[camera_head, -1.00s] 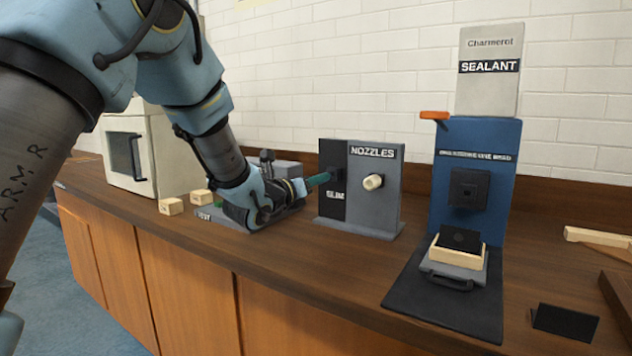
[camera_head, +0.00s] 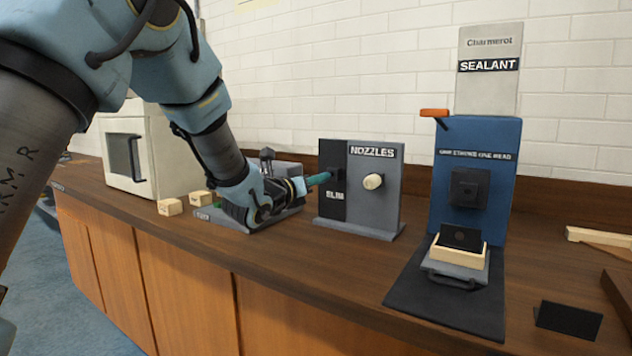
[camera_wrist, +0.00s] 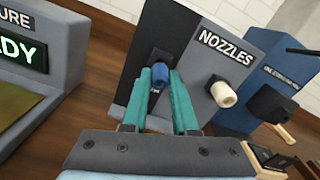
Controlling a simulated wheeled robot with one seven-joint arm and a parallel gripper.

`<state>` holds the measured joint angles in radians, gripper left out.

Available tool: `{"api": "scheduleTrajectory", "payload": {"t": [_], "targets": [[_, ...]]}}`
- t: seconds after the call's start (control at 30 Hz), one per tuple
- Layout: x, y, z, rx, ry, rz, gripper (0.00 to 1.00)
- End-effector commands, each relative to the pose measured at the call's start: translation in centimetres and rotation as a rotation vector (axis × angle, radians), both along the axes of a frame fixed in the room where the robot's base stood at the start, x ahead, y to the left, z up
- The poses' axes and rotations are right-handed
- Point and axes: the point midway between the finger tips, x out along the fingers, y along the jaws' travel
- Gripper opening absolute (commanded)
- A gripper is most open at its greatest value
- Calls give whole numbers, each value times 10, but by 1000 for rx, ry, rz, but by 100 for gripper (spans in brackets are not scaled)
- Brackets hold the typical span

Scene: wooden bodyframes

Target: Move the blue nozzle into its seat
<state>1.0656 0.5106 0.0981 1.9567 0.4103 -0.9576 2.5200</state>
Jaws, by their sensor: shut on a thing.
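The blue nozzle (camera_wrist: 160,75) sits at the black left panel of the nozzle stand (camera_head: 388,205), in front of a dark holder (camera_wrist: 157,56). My gripper (camera_wrist: 162,84) has teal fingers that reach to the nozzle and are shut on it. In the head view my gripper (camera_head: 318,179) points right at the stand's left panel, and the nozzle is hidden there. The blue sealant station (camera_head: 476,143) has a black block (camera_head: 469,188) on its front; no opening in it can be made out.
A cream nozzle (camera_head: 373,181) sticks out of the stand's grey panel, close to my fingers. A wooden frame (camera_head: 482,262) rests before the sealant station. A grey machine (camera_wrist: 45,70) stands left of my gripper. The counter front is mostly clear.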

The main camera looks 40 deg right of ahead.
Motion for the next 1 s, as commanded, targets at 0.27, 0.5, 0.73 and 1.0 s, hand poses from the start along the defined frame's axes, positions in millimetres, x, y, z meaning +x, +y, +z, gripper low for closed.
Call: {"api": "scheduleTrajectory", "payload": {"t": [0.27,0.5,0.73,1.0], "targets": [[1,-3,0,0,0,0,0],[2,-8,-1,0,0,0,0],[4,-14,-1,1,1,0,0],[6,-20,0,-1,0,0,0]]}}
